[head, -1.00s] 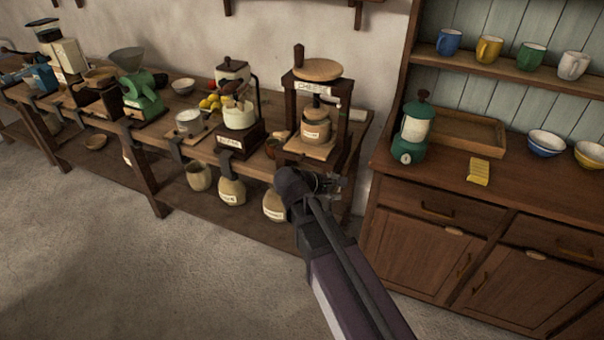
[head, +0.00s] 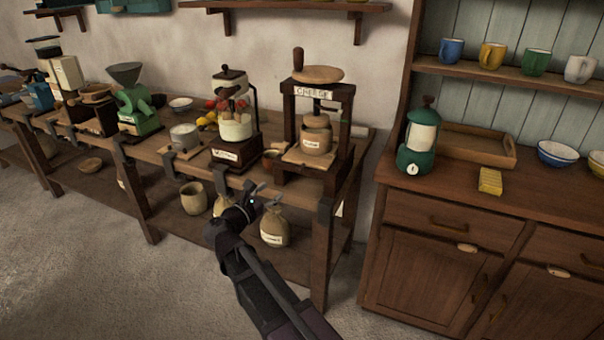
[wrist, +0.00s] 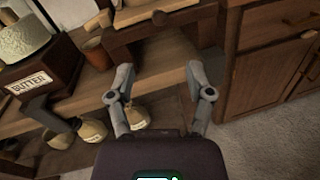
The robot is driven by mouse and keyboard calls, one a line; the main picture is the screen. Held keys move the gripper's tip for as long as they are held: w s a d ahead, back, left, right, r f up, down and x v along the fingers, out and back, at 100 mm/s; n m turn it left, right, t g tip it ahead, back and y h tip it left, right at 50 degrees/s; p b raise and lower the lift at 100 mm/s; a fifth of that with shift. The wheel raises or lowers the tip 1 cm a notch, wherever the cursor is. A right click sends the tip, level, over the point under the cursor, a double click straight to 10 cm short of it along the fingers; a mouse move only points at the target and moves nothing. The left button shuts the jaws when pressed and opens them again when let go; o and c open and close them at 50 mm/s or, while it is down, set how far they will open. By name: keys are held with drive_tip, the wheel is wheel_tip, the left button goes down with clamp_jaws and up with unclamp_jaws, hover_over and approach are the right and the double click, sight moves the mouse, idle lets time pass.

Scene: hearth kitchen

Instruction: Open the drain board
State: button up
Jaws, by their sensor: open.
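The cheese press (head: 345,105) stands at the right end of the long workbench, a crock (head: 317,138) inside its frame. A light wooden board (head: 308,158), probably the drain board, lies under the crock at the press's base. In the wrist view the light board (wrist: 145,14) shows at the top edge, with a dark round knob (wrist: 160,17) at its front. My gripper (head: 262,195) is in front of the bench, lower than the board and left of it in the head view. In the wrist view my gripper (wrist: 160,80) has its fingers apart, with nothing between them.
A butter churn (head: 236,130) stands left of the press, with a small brown cup (head: 272,160) between them. Sacks (head: 273,228) and a pot (head: 194,198) sit on the lower shelf. A dresser (head: 425,245) stands to the right. The floor in front is clear.

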sight(298, 171)
drive_tip(key=shift+w+d, duration=0.1)
drive_tip(key=shift+w, duration=0.05)
drive_tip(key=x, duration=1.3)
drive_tip(key=shift+w+d, duration=0.15)
idle(0.3)
clamp_jaws()
